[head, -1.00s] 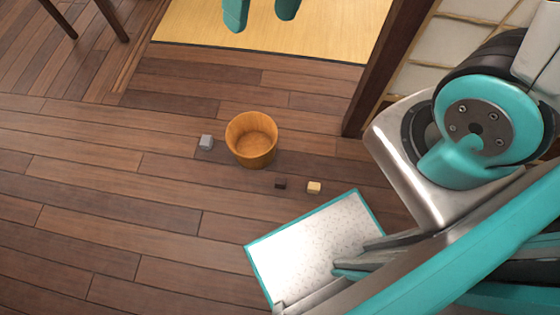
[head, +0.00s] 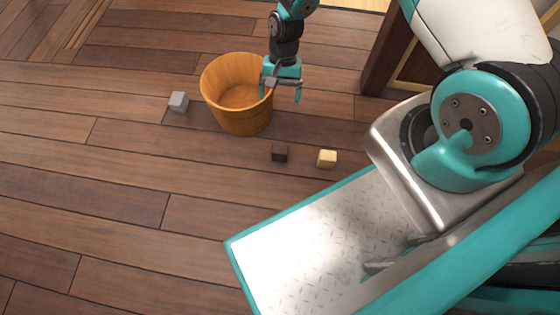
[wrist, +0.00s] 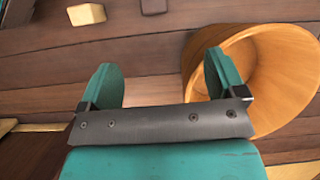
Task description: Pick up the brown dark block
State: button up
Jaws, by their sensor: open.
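The dark brown block (head: 280,153) lies on the wooden floor, just left of a yellow block (head: 327,158). In the wrist view the dark block (wrist: 153,6) shows at the top edge, partly cut off, with the yellow block (wrist: 86,14) to its left. My gripper (head: 282,92) is open and empty. In the head view it hangs beside the right rim of the wooden bucket, above and beyond the dark block. The two teal fingers also show in the wrist view (wrist: 163,85), apart from the block.
The wooden bucket (head: 241,118) stands on the floor behind the dark block and close to my gripper. A grey block (head: 178,101) lies left of the bucket. A dark wooden post (head: 385,65) stands at the back right. The floor at left is clear.

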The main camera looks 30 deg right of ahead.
jog(key=b, duration=0.2)
send_near(281, 145)
jog(key=shift+m, duration=0.4)
jog(key=b+x, duration=0.7)
jog(key=shift+s+f, duration=0.1)
jog(key=shift+f, duration=0.25)
jog(key=b+x, duration=0.5)
jog(key=shift+a+f, duration=0.2)
jog(key=shift+f, duration=0.15)
jog(key=shift+r, duration=0.15)
jog(key=c, duration=1)
jog(key=shift+c, duration=0.2)
jog(key=shift+r, duration=0.1)
